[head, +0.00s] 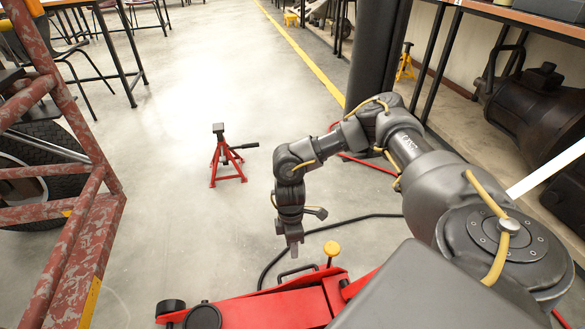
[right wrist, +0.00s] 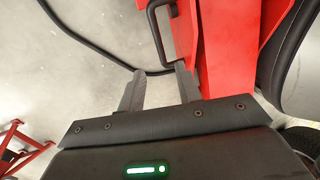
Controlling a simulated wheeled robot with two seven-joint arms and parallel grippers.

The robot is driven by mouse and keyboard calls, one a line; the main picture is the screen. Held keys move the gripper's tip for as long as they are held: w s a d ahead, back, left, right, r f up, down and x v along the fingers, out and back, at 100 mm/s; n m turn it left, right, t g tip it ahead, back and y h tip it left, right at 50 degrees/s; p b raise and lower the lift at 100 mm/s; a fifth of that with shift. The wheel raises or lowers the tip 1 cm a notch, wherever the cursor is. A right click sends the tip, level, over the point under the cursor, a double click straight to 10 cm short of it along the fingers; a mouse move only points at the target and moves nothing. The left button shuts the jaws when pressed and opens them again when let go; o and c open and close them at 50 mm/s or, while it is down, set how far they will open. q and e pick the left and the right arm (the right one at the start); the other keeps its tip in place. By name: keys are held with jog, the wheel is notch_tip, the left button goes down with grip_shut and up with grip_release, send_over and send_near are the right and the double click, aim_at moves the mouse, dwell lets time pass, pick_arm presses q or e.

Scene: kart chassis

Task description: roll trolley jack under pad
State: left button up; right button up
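The red trolley jack (head: 275,308) lies low at the bottom of the head view, partly hidden by my own body. It has a round black disc (head: 203,317), a black side handle (head: 297,270) and a yellow knob (head: 331,248). My right gripper (head: 294,251) points down just above the side handle. In the right wrist view its two fingers (right wrist: 159,88) are apart with nothing between them; the handle (right wrist: 160,32) of the jack (right wrist: 226,50) is beyond them. The worn red chassis frame (head: 75,190) stands at the left. I cannot make out the pad. My left gripper is out of view.
A red jack stand (head: 228,160) stands on the floor ahead. A black hose (head: 345,220) curves across the floor near the jack. A tyre (head: 45,175) is behind the frame. A dark pillar (head: 377,50) and shelving stand at the right.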

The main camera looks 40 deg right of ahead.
jog(key=f+b, duration=0.2)
jog(key=f, duration=0.1)
jog(key=s+f+b, duration=0.1)
jog(key=f+b, duration=0.1)
jog(key=f, duration=0.2)
jog(key=a+f+b, duration=0.1)
jog(key=f+b, duration=0.1)
jog(key=f, duration=0.1)
jog(key=shift+s+f, duration=0.15)
jog(key=shift+s, duration=0.1)
grip_shut()
